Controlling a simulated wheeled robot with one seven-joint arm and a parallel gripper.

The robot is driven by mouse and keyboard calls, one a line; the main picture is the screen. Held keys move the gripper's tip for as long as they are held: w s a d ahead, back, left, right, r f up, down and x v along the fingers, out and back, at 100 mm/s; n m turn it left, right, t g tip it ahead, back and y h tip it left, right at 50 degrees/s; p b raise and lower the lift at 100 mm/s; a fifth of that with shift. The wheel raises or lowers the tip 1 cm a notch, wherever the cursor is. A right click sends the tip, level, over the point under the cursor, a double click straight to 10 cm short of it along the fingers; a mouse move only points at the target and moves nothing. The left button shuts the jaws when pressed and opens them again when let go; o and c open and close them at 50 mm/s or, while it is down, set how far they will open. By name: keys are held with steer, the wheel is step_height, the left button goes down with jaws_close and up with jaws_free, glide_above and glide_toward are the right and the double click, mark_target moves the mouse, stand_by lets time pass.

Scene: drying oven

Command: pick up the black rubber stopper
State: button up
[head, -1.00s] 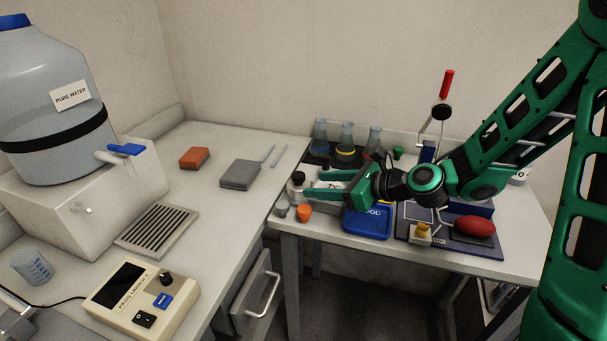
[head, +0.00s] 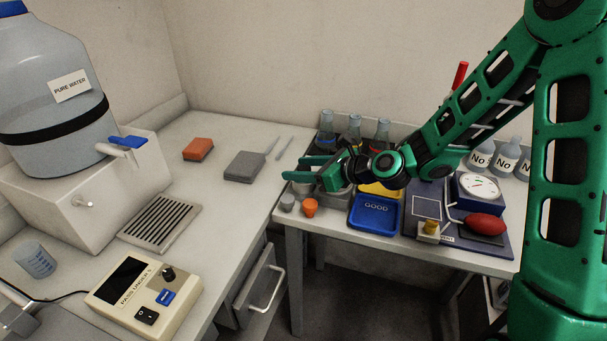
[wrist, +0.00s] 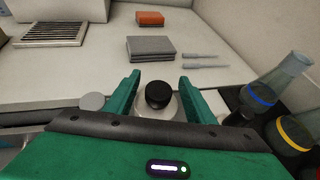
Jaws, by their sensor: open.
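The black rubber stopper (wrist: 158,95) shows in the wrist view as a dark round cap on top of a pale, clear-looking vessel (wrist: 172,106). My gripper (wrist: 160,78) is open, with one green finger on each side of the stopper and gaps between them. I cannot tell whether the fingertips are level with the stopper or above it. In the head view my gripper (head: 294,168) points left over the left end of the right-hand table, and the stopper is hidden there behind the fingers.
A grey stopper (head: 287,202) and an orange stopper (head: 309,206) stand just in front of my gripper. A blue tray (head: 375,226) lies to their right. Glass flasks (head: 354,128) with coloured rings stand behind. The left-hand counter is clear around the orange sponge (head: 198,149).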

steer(key=shift+x, duration=1.4)
steer(key=shift+r, duration=0.1)
steer(key=shift+c, duration=0.5)
steer(key=c, duration=1.1)
steer(key=shift+r, duration=0.15)
